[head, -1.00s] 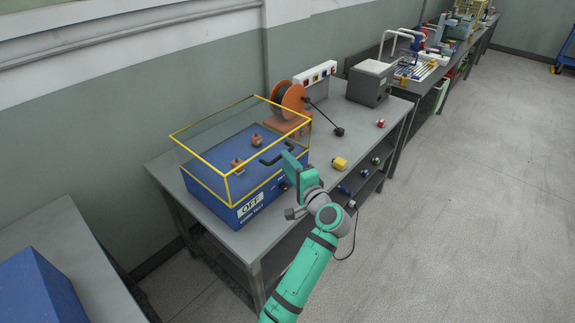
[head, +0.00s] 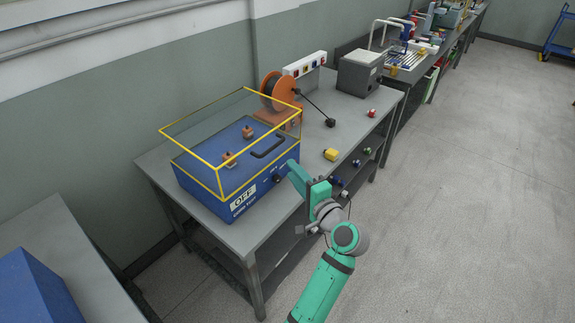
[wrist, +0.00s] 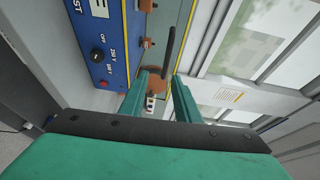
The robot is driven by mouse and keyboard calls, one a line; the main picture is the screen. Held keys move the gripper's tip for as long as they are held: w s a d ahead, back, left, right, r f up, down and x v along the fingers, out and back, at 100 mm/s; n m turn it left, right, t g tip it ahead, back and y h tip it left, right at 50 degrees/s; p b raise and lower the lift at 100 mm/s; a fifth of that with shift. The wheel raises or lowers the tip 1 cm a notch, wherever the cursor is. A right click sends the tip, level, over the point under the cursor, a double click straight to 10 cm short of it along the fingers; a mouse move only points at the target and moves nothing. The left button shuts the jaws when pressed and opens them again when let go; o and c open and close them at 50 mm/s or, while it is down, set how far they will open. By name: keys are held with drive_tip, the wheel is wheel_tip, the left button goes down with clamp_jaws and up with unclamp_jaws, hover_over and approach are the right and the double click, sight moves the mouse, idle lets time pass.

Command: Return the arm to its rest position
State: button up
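My gripper (head: 291,168) is at the end of my green arm, just to the right of the blue cord test box (head: 216,205) in the head view. The box has a clear yellow-edged cover and a black handle (head: 268,146). In the wrist view my gripper's two green fingers (wrist: 158,80) stand apart with nothing between them. The blue box (wrist: 98,45), with its knob and red button, shows to the left of the fingers there. The black handle (wrist: 168,52) lies beyond the fingertips.
The grey bench (head: 262,229) holds an orange cable reel (head: 279,90), a grey box (head: 359,72), a yellow part (head: 330,154) and a red part (head: 371,113). Another grey bench with a blue block (head: 38,288) is at lower left. The floor (head: 470,180) to the right is clear.

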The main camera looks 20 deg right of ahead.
drive_tip(key=shift+s, duration=0.7)
drive_tip(key=shift+d, duration=0.1)
drive_tip(key=s+a+f+n+g+h, duration=0.3)
drive_tip(key=s+f+n+h, duration=0.35)
drive_tip(key=s+f, duration=1.25)
drive_tip(key=s+a+r+n+y, duration=0.1)
drive_tip(key=s+a+n, duration=0.3)
drive_tip(key=s+a, duration=0.5)
drive_tip(key=s+a+r+n+t+y, duration=0.1)
drive_tip(key=s+a+n, duration=0.4)
drive_tip(key=s+a, duration=0.5)
drive_tip(key=s+r+y, duration=0.1)
drive_tip(key=s, duration=0.5)
drive_tip(key=shift+o, duration=0.3)
drive_tip(key=shift+y, duration=0.25)
